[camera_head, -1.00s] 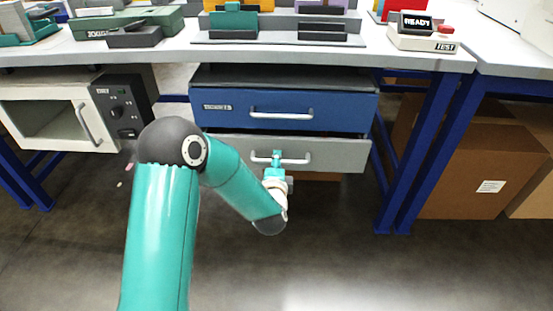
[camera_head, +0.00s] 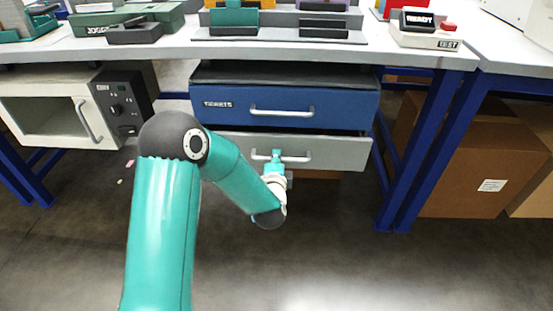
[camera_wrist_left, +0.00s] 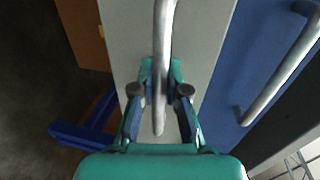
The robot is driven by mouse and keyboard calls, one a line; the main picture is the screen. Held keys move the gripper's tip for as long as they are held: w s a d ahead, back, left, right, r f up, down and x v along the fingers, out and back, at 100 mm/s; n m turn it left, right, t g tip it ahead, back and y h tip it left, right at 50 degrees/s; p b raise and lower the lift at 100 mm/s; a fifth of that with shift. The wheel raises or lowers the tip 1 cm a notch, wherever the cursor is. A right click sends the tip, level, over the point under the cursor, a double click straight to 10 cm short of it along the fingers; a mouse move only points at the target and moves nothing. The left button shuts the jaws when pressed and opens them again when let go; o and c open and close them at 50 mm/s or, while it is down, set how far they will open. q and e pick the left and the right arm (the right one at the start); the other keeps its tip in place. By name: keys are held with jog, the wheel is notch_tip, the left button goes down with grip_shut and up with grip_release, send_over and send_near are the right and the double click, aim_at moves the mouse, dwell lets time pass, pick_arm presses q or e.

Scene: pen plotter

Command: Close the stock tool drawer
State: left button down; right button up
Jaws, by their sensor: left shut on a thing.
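The grey drawer front (camera_head: 340,153) is below the blue drawer front (camera_head: 345,107) under the workbench. The blue one has a label that seems to read "TICKETS"; no label shows on the grey one, whose left part is behind my arm. A dark gap shows above each front. My left gripper (camera_head: 276,157) is shut on the bar handle (camera_head: 298,158) of the grey drawer. In the left wrist view, the fingers of my left gripper (camera_wrist_left: 160,85) close around the handle (camera_wrist_left: 163,40), against the pale drawer front (camera_wrist_left: 127,35). My right gripper is not in view.
A blue table leg (camera_head: 415,155) stands right of the drawers, with cardboard boxes (camera_head: 480,160) beyond it. A white cabinet with a dark control panel (camera_head: 120,103) is at the left. The bench top (camera_head: 330,52) holds several fixtures. The floor in front is clear.

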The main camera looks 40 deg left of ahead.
aim_at(277, 148)
pick_arm(q)
jog(key=x, duration=0.3)
jog(key=p+x, duration=0.1)
jog(key=shift+w+a+r, duration=0.15)
jog(key=shift+w+r, duration=0.05)
jog(key=shift+r, duration=0.25)
jog(key=c, duration=1.2)
grip_release()
jog(key=shift+w, duration=0.1)
jog(key=v, duration=1.2)
jog(key=shift+f, duration=0.2)
